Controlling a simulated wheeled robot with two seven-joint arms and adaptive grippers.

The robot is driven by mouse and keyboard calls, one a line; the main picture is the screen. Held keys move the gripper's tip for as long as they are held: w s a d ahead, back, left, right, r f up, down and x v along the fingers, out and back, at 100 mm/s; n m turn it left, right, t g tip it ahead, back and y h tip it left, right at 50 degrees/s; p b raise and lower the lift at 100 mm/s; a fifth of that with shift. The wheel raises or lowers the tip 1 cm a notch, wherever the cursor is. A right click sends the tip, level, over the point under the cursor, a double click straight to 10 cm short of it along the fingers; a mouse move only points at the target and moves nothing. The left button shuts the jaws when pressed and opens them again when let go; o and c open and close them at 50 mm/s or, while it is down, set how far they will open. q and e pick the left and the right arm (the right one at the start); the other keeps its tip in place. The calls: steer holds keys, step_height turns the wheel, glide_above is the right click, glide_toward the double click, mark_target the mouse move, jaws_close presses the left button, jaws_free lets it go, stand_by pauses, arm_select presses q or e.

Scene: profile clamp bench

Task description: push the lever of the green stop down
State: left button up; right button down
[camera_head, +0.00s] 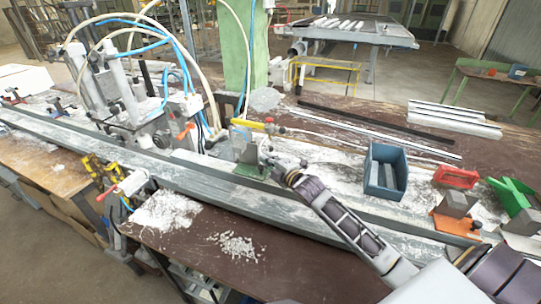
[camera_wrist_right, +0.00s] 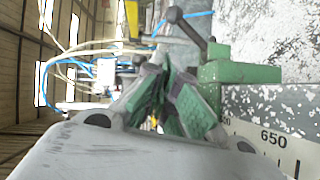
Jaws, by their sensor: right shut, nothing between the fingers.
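The green stop (camera_head: 250,171) sits on the long grey rail, near the middle of the head view. In the right wrist view its green block (camera_wrist_right: 238,70) stands at the rail edge, above the scale marked 650. Its dark lever (camera_wrist_right: 188,28), with a round knob, sticks out beyond the block and looks raised. My right gripper (camera_head: 277,166) is just right of the stop in the head view. Its green-padded fingers (camera_wrist_right: 166,88) are closed together and empty, beside the block. I cannot tell whether they touch the lever. My left gripper is not in view.
The rail (camera_head: 330,235) runs across the bench. A blue bin (camera_head: 372,178) with grey pieces, a red tray (camera_head: 456,177) and an orange stop (camera_head: 452,225) lie to the right. A clamp machine with hoses (camera_head: 130,100) stands left. White debris (camera_head: 235,245) lies in front.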

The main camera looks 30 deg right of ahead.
steer(key=shift+w+d+f, duration=0.2)
steer(key=shift+w+d, duration=0.65)
steer(key=shift+w, duration=0.1)
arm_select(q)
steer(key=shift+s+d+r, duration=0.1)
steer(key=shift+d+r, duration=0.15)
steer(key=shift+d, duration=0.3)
arm_select(e)
steer(key=shift+w+d+f, duration=0.2)
steer(key=shift+w+d, duration=0.15)
steer(key=shift+w, duration=0.1)
arm_select(q)
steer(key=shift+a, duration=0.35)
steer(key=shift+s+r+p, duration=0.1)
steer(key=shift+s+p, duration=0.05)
steer(key=shift+p, duration=0.15)
arm_select(e)
steer(key=shift+w, duration=0.1)
steer(key=shift+r, duration=0.1)
steer(key=shift+w+d+m+p, duration=0.15)
steer(key=shift+m+p, duration=0.15)
steer(key=shift+p, duration=0.05)
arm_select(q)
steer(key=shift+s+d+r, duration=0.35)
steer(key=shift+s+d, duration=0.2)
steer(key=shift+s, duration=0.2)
arm_select(e)
steer(key=shift+g, duration=0.3)
